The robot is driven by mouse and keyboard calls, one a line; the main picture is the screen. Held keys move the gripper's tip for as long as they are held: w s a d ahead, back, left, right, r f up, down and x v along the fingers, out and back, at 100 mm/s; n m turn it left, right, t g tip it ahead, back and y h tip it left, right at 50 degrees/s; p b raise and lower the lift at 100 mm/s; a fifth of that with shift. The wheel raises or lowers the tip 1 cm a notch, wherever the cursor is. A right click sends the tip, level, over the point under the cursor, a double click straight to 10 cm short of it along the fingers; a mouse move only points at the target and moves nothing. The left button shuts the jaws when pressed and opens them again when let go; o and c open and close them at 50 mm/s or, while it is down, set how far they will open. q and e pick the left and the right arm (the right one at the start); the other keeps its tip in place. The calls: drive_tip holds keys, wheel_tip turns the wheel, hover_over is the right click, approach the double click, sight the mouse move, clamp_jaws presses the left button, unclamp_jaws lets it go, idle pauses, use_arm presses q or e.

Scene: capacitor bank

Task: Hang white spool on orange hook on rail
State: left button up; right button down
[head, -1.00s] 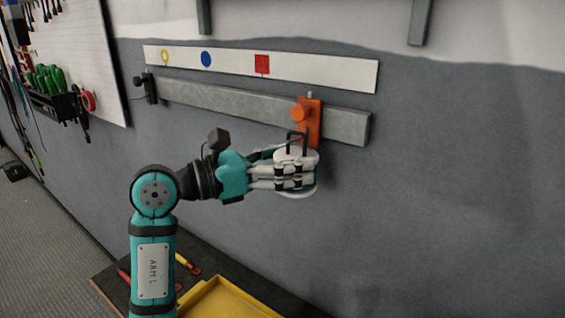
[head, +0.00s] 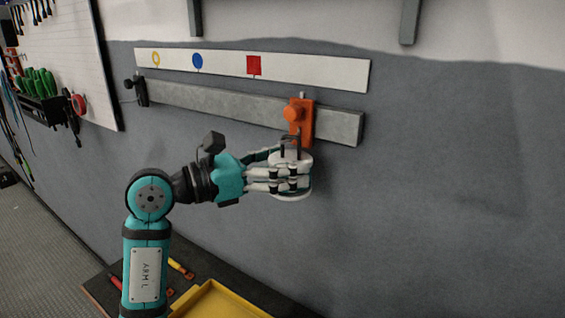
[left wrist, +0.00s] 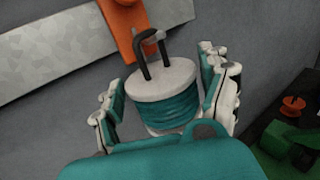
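The white spool (head: 292,159), wound with teal cord, is between the fingers of my left gripper (head: 284,178). In the left wrist view the spool (left wrist: 165,95) is slightly tilted, with its dark wire loop (left wrist: 146,55) pointing up. The orange hook (head: 303,120) is on the grey rail, with a round knob in front. The loop's top is below the knob, overlapping the hook's lower end in view. I cannot tell whether they touch. My right gripper is not in view.
The grey rail (head: 220,103) runs along the wall, with a black clamp (head: 138,91) at its left end. A marked white strip (head: 310,70) is above it. A yellow tray (head: 215,300) is on the bench below. The wall to the right is clear.

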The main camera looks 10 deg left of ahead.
use_arm(q)
drive_tip(key=o, duration=0.3)
drive_tip(key=v, duration=1.2)
